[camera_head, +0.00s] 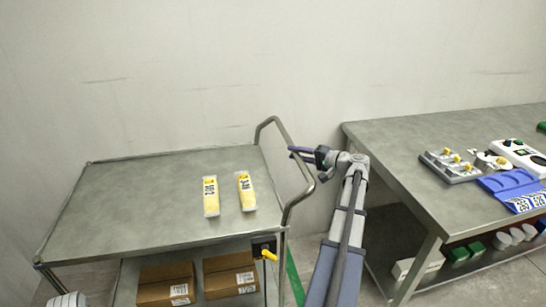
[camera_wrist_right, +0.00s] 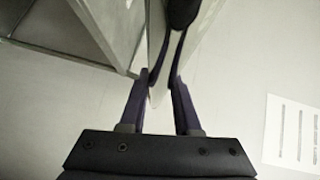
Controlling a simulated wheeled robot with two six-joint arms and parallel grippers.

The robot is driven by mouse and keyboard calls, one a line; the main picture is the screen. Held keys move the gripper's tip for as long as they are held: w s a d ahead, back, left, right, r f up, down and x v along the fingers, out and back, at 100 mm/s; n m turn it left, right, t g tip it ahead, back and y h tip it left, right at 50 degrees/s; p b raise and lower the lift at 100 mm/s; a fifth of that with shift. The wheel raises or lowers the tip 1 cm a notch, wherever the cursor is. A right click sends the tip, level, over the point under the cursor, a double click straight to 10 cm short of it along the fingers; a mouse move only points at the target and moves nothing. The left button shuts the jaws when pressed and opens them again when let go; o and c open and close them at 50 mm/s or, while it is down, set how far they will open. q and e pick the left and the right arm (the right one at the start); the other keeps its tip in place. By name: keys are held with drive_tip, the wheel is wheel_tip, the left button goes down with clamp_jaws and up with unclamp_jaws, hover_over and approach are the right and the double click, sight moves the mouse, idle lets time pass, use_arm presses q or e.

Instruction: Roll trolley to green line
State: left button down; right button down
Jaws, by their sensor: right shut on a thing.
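The steel trolley (camera_head: 130,205) stands at the left, with a bent tube handle (camera_head: 282,133) at its right end. My right gripper (camera_head: 300,153) is at the handle and shut on it. In the wrist view, my right gripper (camera_wrist_right: 162,85) has its two fingers on either side of a thin bar. The green line (camera_head: 294,277) shows on the floor just right of the trolley's right end, partly hidden by the trolley and my right arm. My left gripper is out of view.
Two yellow-filled packs (camera_head: 210,197) (camera_head: 246,192) lie on the trolley top. Cardboard boxes (camera_head: 165,285) (camera_head: 229,275) sit on its lower shelf. A yellow lever (camera_head: 268,254) is on its side. A steel table (camera_head: 385,155) with trays and devices stands at the right. A wall is behind.

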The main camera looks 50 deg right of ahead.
drive_tip(key=s+d, duration=0.6)
drive_tip(key=d, duration=0.3)
drive_tip(key=s+d, duration=0.6)
drive_tip(key=d, duration=0.4)
drive_tip(key=shift+s, duration=0.4)
drive_tip(key=c, duration=0.6)
unclamp_jaws()
drive_tip(key=shift+c, duration=0.2)
drive_tip(key=shift+s+d, duration=0.1)
drive_tip(key=shift+p+v, duration=0.55)
drive_tip(key=shift+v, duration=3.25)
drive_tip(key=shift+r, duration=0.15)
